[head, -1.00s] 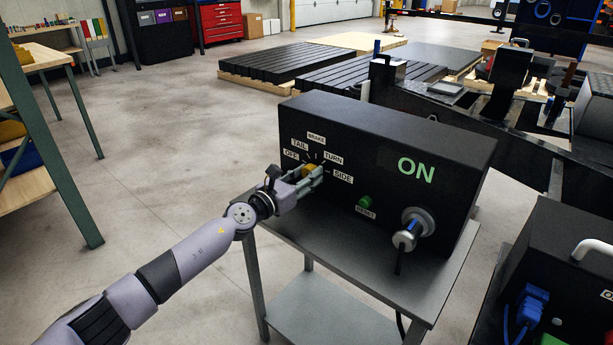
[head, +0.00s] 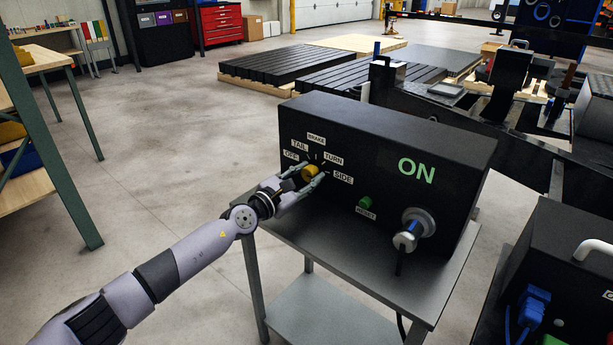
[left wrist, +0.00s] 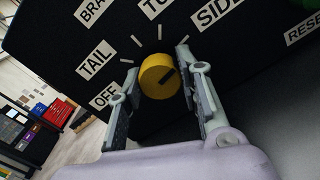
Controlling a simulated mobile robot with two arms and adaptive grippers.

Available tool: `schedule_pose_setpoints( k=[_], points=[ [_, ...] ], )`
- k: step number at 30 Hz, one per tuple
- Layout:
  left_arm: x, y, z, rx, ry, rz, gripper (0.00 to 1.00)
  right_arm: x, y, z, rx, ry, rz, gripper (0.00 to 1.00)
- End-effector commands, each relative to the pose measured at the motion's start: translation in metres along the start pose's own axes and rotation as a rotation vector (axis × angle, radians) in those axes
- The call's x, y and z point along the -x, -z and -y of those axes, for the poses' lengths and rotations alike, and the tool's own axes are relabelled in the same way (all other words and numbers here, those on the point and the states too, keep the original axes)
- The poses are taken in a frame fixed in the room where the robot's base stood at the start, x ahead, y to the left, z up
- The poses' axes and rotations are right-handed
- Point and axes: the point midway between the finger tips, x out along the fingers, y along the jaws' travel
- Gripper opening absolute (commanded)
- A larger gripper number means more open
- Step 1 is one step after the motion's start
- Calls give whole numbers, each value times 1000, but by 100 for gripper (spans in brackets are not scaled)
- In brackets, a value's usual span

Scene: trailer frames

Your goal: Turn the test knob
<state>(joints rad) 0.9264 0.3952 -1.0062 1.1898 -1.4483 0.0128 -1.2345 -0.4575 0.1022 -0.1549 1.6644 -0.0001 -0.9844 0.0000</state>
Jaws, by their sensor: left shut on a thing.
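The test knob (head: 310,172) is a round yellow knob on the front of a black box (head: 450,160). Labels OFF, TAIL, BRAKE, TURN and SIDE fan around it. My left gripper (head: 311,173) is at the knob, with one finger on each side, shut on it. In the left wrist view the knob (left wrist: 157,78) sits between the two fingertips (left wrist: 157,65). A dark mark on its face slants to the upper right, roughly toward the SIDE label (left wrist: 217,11). My right gripper is not in view.
The box stands on a grey metal cart (head: 345,270). A green RESET button (head: 365,202) and a silver socket with a blue part (head: 411,232) lie right of the knob. A green "ON" is lit. Another black box (head: 565,250) is at right. Open floor lies left.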

Motion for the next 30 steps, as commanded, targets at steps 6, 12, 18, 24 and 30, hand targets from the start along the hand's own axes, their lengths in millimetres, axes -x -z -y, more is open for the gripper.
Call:
schedule_pose_setpoints(
  k=[6,12,18,24,30],
  points=[
    [1,3,2,-5,4,-4,5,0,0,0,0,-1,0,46],
    [0,2,2,-4,3,-4,39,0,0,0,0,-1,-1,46],
    [0,1,1,-3,2,-2,52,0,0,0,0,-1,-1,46],
    [0,0,0,-2,1,-1,53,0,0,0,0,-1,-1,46],
    [1,-1,0,-6,1,1,53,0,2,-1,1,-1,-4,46]
  ],
)
